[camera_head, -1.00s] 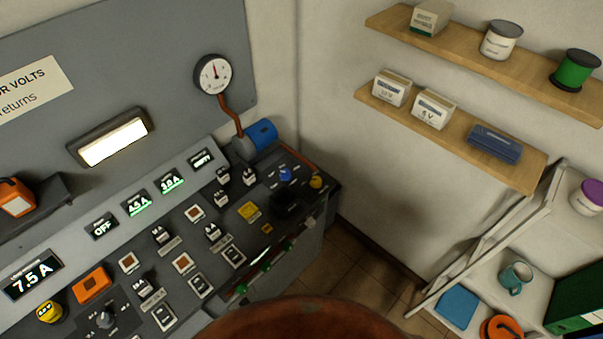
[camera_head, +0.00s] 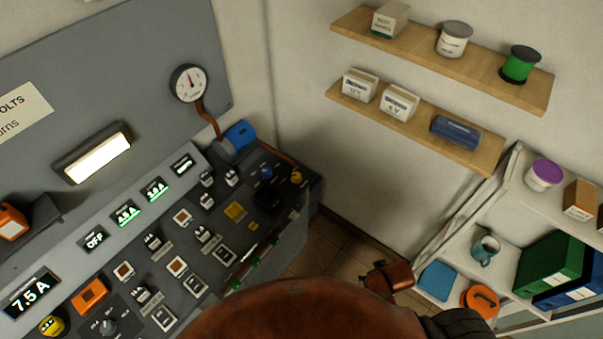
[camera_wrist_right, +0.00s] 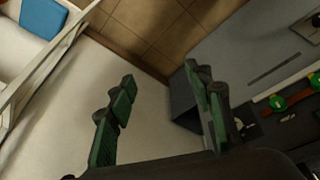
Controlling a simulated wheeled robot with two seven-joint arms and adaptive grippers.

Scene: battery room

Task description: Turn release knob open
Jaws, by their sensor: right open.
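The control panel (camera_head: 205,262) fills the left of the head view. It carries a blue knob (camera_head: 266,173) and a yellow knob (camera_head: 296,177) at its far right end, a black knob (camera_head: 108,326) and a yellow knob (camera_head: 52,325) at the near left. No readable label shows which is the release knob. In the right wrist view my right gripper (camera_wrist_right: 163,84) is open and empty, its green-padded fingers apart. Beyond them are the floor and the side of the desk; green knobs (camera_wrist_right: 277,102) show at the right edge. My left gripper is not in view.
A gauge (camera_head: 188,83) with a copper pipe is on the wall behind the panel. Two wooden shelves (camera_head: 450,76) hang at the right. Tiled floor lies between.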

